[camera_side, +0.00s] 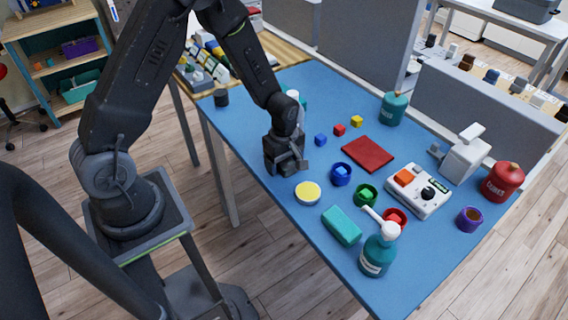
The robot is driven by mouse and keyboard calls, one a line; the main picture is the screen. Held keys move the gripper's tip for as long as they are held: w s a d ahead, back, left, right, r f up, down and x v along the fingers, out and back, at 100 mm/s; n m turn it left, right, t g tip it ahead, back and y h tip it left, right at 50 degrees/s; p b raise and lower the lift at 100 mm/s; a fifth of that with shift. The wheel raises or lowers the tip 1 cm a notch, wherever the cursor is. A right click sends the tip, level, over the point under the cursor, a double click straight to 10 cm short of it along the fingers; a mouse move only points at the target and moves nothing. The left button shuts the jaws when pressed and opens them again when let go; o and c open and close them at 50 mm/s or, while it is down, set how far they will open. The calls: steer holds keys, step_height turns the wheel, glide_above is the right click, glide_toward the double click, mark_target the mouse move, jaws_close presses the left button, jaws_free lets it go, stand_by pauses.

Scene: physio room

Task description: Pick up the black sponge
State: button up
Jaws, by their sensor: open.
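My gripper (288,168) is open and points down, low over the blue table near its left front edge. It is dark, and no held thing can be made out in it. I cannot make out a black sponge for certain; one at the gripper would be hard to tell from its dark parts. A small dark, roughly cylindrical thing (221,98) stands at the table's far left corner, well apart from the gripper. A teal sponge-like block (342,225) lies to the right of and nearer than the gripper.
Near the gripper are a yellow-topped round tub (307,193), a blue cube (320,140) and a blue bowl (340,174). A red flat pad (367,153) lies mid-table. A teal pump bottle (379,250) stands in front. Grey partitions (450,115) line the back.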

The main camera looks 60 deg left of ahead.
steer(key=c, duration=1)
steer(key=shift+r, duration=0.1)
